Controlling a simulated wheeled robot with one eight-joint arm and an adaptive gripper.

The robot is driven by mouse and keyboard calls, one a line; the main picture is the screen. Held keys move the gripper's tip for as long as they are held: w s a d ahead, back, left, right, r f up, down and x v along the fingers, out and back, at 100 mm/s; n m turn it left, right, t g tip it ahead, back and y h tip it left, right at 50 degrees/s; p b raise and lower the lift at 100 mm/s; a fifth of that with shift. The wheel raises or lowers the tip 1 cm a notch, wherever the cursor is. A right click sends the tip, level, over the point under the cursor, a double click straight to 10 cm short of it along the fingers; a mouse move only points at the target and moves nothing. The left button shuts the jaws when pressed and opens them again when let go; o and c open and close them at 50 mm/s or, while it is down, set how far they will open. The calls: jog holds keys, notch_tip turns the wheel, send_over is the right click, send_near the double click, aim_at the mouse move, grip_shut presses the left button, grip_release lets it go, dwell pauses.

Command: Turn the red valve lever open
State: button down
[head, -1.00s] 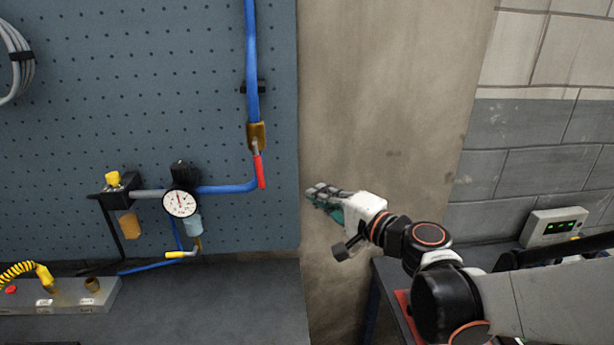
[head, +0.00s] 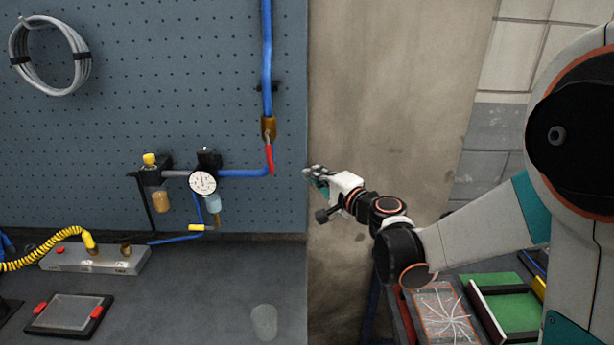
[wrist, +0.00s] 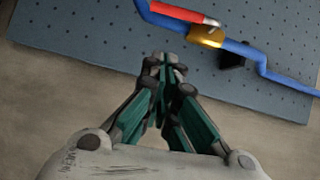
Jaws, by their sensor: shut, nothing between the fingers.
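The red valve lever (head: 270,159) hangs down from a brass valve (head: 268,128) on the blue vertical pipe, lying along the pipe. In the wrist view the red lever (wrist: 180,12) and the brass valve (wrist: 206,36) show at the top, beyond my fingertips. My gripper (head: 309,173) is right of the lever and slightly lower in the head view, in front of the bare wall strip. The gripper (wrist: 164,62) is shut and empty, with its fingertips together and apart from the lever.
A gauge (head: 202,182) and regulator fittings sit on the pipe left of the lever. The pegboard (head: 120,110) backs them. A grey workbench (head: 200,290) lies below, holding a manifold block (head: 95,259) and a red-handled tray (head: 68,314). A low table with a green panel (head: 508,310) stands right.

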aim_at(270, 153)
jog(key=w+a, duration=0.7)
jog(key=shift+a+f, duration=0.3)
jog(key=shift+w+a+f+b, duration=0.15)
jog(key=shift+a+f+b, duration=0.1)
jog(key=shift+a+b, duration=0.45)
